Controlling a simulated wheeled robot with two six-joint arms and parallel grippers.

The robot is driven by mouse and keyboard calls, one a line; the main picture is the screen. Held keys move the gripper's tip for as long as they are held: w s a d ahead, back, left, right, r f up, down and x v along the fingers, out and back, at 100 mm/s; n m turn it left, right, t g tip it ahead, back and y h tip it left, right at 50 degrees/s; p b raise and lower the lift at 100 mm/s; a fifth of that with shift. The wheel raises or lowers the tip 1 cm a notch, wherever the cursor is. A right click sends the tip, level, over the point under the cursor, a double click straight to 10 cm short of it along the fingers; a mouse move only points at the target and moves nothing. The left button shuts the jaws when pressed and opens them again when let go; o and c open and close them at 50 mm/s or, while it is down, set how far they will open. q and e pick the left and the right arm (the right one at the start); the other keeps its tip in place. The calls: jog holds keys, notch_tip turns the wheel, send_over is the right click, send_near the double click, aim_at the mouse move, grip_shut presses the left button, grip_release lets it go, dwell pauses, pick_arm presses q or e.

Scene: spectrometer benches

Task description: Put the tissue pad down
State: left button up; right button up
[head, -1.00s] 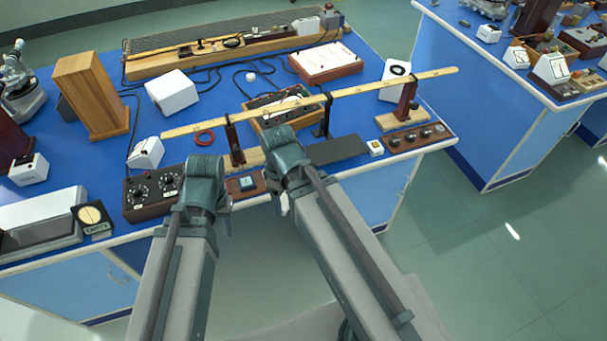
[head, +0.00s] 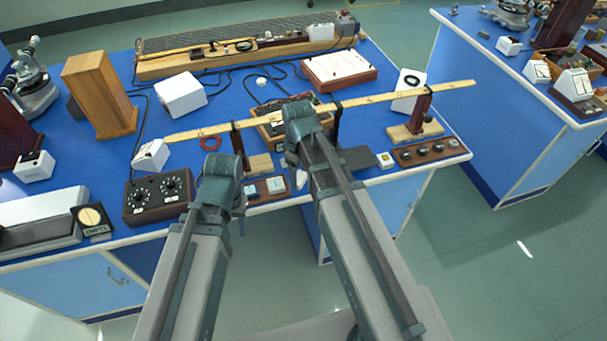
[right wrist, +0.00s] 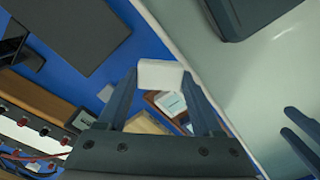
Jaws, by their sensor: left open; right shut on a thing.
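The tissue pad (right wrist: 160,74) is a small white block held between the fingertips of my right gripper (right wrist: 162,85) in the right wrist view. In the head view a white bit of the pad (head: 301,179) shows below my right wrist, above the bench's front edge; most of that gripper (head: 297,168) is hidden by its own arm. Below the pad in the wrist view is a small brown tray (right wrist: 152,97) with a white, blue-topped piece in it. My left gripper (head: 241,222) is open and empty, in front of the bench edge; its fingers are mostly hidden.
A long wooden rule (head: 380,98) lies across stands behind my right gripper. A dark dial box (head: 158,199) stands left of my left gripper. A dark flat mat (head: 360,159), a small white square piece (head: 385,160) and a knobbed brown strip (head: 430,151) lie to the right.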

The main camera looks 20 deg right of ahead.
aim_at(301, 171)
jog(key=w, duration=0.1)
jog(key=w+d, duration=0.1)
jog(key=shift+w+d+f+b, duration=0.2)
jog(key=shift+w+f+b, duration=0.15)
jog(key=shift+f+b, duration=0.05)
jog(key=f+b, duration=0.2)
jog(key=shift+s+f+b, duration=0.2)
jog(key=shift+f+b, duration=0.2)
jog(key=shift+a+f, duration=0.15)
jog(key=shift+f+b, duration=0.15)
jog(key=shift+b, duration=0.15)
jog(key=o, duration=1.2)
